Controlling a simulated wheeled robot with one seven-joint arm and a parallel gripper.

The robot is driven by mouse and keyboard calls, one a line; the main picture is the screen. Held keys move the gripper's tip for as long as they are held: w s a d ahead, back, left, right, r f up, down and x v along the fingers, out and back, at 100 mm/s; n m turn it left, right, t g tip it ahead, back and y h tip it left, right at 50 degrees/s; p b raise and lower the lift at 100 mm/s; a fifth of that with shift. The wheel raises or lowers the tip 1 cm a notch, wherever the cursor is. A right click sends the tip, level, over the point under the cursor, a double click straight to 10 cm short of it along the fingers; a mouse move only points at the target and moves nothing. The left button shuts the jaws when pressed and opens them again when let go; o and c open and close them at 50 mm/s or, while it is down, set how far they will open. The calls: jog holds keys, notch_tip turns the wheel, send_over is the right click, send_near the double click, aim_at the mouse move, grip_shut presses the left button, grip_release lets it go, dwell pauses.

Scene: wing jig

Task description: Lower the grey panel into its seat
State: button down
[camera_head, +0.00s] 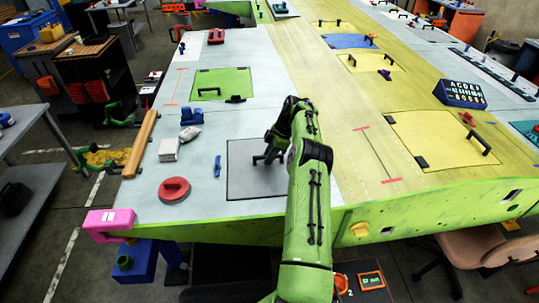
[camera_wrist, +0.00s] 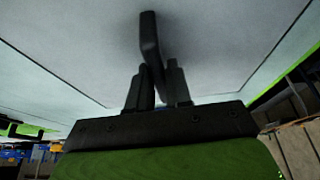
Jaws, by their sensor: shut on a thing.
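The grey panel (camera_head: 248,184) is a flat square with a thin dark outline, near the front edge of the wing in the head view. Its pale surface (camera_wrist: 70,45) fills much of the wrist view. My gripper (camera_head: 262,158) is over the panel's upper middle, shut on its black handle. In the wrist view the two dark fingers (camera_wrist: 157,86) stand on either side of the black handle (camera_wrist: 149,38). The panel looks about level with the wing skin, but I cannot tell whether a gap is left below it. My green arm hides its right side.
A red disc (camera_head: 174,189), a blue marker-like piece (camera_head: 218,166) and a white block (camera_head: 169,149) lie left of the panel. A pink clamp (camera_head: 109,221) grips the wing's front left corner. A green panel (camera_head: 221,83) and a yellow panel (camera_head: 430,140) lie farther off.

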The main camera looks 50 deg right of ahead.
jog(key=shift+f, duration=0.25)
jog(key=c, duration=1)
grip_release()
jog(key=shift+o, duration=0.2)
jog(key=shift+r, duration=0.1)
notch_tip(320, 180, up, 10)
jog(key=shift+f+p, duration=0.1)
jog(key=shift+p, duration=0.65)
